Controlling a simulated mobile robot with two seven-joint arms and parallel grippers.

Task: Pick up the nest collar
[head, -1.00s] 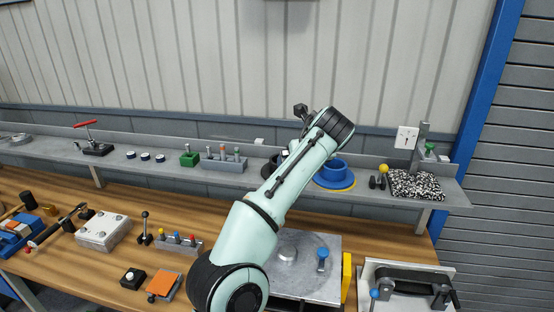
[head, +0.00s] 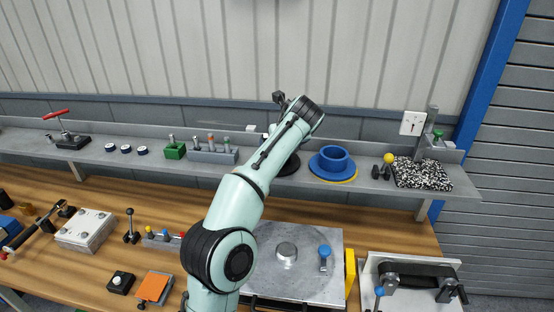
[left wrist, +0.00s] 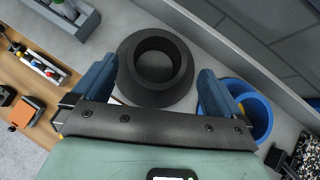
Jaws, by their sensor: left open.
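Two flanged ring collars stand on the raised shelf, one black and one blue; I cannot tell from the name which is the nest collar. The black collar (head: 291,166) is partly hidden behind my left arm in the head view. In the left wrist view the black collar (left wrist: 155,70) lies ahead of and between the fingers of my left gripper (left wrist: 152,80), which is open and empty. The blue collar (head: 333,163) sits just right of it, and in the left wrist view the blue collar (left wrist: 262,115) is partly behind the right finger. My right gripper is out of view.
The shelf also bears a yellow-knobbed part (head: 388,160), a speckled pad (head: 422,173), a green block (head: 174,151) and a red-handled clamp (head: 68,138). The wall stands close behind the shelf. Below, the wooden bench holds a metal plate fixture (head: 300,275) and several smaller fixtures.

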